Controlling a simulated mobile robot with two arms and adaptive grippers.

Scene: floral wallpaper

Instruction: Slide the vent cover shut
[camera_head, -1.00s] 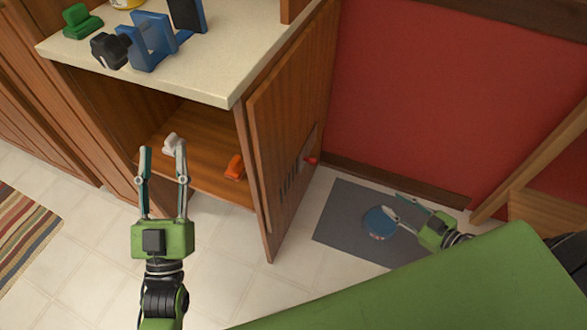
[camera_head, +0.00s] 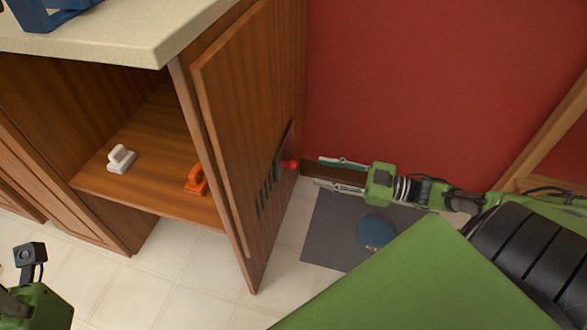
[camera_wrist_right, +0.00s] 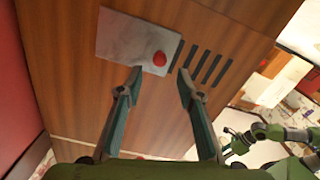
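The vent cover (camera_wrist_right: 125,38) is a grey metal plate with a red knob (camera_wrist_right: 159,59) on the outer face of the open cabinet door (camera_head: 250,110). Dark vent slots (camera_wrist_right: 205,65) lie uncovered beside the plate. In the head view the red knob (camera_head: 290,164) sticks out from the door. My right gripper (camera_head: 322,172) is open and empty, its fingers pointing at the knob with a small gap. In the right wrist view the knob shows between and beyond the fingertips (camera_wrist_right: 160,78). My left arm (camera_head: 35,300) shows at the lower left; its fingers are out of view.
The cabinet holds a white handled object (camera_head: 120,159) and an orange one (camera_head: 196,181) on its shelf. A blue round object (camera_head: 376,231) lies on the grey mat (camera_head: 325,238). A red wall (camera_head: 420,80) stands behind my right arm.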

